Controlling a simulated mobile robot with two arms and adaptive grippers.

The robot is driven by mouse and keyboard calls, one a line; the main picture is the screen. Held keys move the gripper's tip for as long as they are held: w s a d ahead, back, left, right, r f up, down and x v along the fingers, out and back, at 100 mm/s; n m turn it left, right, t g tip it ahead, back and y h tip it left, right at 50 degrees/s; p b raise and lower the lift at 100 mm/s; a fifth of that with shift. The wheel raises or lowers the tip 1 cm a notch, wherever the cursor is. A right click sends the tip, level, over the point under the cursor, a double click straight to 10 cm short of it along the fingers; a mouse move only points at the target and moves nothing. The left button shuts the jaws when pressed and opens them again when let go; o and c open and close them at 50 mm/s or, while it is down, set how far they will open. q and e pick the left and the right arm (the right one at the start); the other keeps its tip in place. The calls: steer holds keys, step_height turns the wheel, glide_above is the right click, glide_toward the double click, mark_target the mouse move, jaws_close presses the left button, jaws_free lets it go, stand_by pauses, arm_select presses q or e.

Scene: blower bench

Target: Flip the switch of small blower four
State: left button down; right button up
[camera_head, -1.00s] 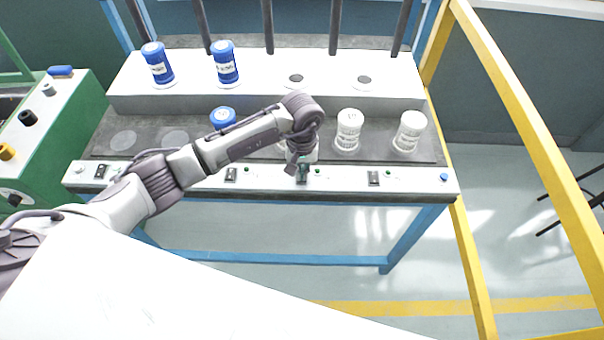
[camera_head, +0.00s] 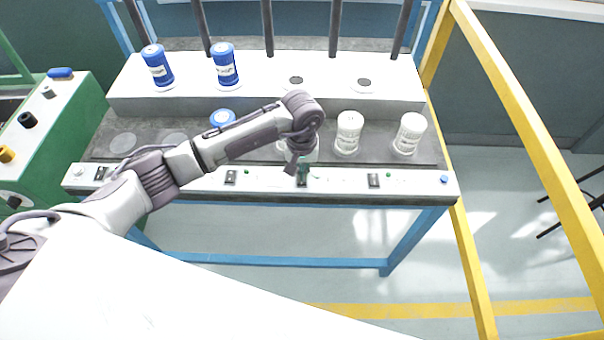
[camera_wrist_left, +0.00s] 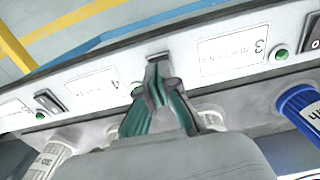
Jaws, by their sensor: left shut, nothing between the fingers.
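The bench's white front panel (camera_head: 340,183) carries a row of black switches with green lamps. My left gripper (camera_head: 302,178) is shut and empty, reaching down at the switch in the panel's right-middle part. In the left wrist view, the teal fingertips (camera_wrist_left: 156,88) are together just over this dark switch (camera_wrist_left: 157,59). They partly cover it, and I cannot tell whether they touch it. It lies between a label reading 3 (camera_wrist_left: 235,48) and a label that looks like 4 (camera_wrist_left: 100,87). The switch's position is unclear. My right gripper is not in view.
Two white blowers (camera_head: 348,132) (camera_head: 409,134) stand behind the panel at the right. Blue-topped blowers (camera_head: 158,67) (camera_head: 225,65) stand on the raised step. A green cabinet (camera_head: 70,130) is at left and a yellow frame (camera_head: 520,120) at right.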

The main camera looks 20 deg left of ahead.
arm_select(q)
steer(key=shift+s+r+p, duration=0.1)
steer(key=shift+r+p, duration=0.9)
steer(key=shift+r, duration=1.65)
